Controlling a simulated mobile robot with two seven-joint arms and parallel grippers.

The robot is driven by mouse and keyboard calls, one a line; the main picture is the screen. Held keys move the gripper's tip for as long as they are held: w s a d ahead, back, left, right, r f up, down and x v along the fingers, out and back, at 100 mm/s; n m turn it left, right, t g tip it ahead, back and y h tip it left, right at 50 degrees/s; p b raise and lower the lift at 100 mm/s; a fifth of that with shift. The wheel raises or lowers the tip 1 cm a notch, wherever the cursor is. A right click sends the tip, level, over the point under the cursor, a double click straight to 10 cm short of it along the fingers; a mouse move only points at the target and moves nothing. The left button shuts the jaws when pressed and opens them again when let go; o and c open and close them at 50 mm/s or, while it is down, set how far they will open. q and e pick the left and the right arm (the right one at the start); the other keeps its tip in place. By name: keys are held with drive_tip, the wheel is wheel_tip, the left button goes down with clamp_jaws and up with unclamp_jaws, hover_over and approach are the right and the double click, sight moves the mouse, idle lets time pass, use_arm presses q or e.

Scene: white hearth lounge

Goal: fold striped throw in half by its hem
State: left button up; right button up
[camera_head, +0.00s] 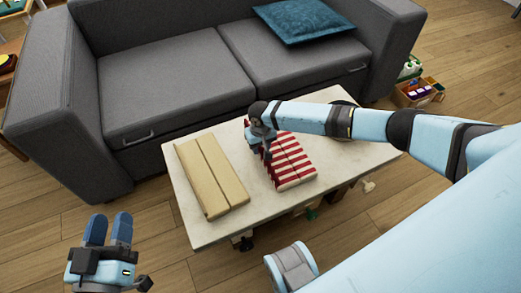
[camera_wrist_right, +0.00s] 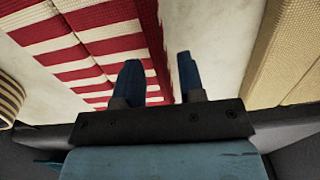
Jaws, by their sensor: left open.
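The red-and-white striped throw (camera_head: 289,163) lies on the pale low table, with lengthwise creases along it. It fills the upper left of the right wrist view (camera_wrist_right: 100,42). My right gripper (camera_head: 266,152) is low at the throw's left long edge. In the right wrist view its two blue fingers (camera_wrist_right: 159,62) are apart, one over the stripes and one over bare tabletop, with the throw's edge between them; no grip shows. My left gripper (camera_head: 110,218) is open and empty, off the table at the lower left.
A folded beige cloth (camera_head: 211,174) lies left of the throw on the table (camera_head: 183,215). A black-and-beige striped item (camera_wrist_right: 10,98) shows at the wrist view's left edge. A grey sofa (camera_head: 170,75) with a teal cushion (camera_head: 303,20) stands behind the table.

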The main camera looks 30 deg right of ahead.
use_arm(q)
drive_tip(key=shift+d+r+h, duration=0.15)
drive_tip(key=shift+r+h, duration=0.15)
drive_tip(key=shift+r, duration=0.05)
use_arm(e)
drive_tip(key=shift+f, duration=0.4)
drive_tip(key=shift+c, duration=0.2)
clamp_jaws()
use_arm(q)
drive_tip(key=shift+r, duration=0.1)
use_arm(e)
drive_tip(key=shift+r, duration=0.15)
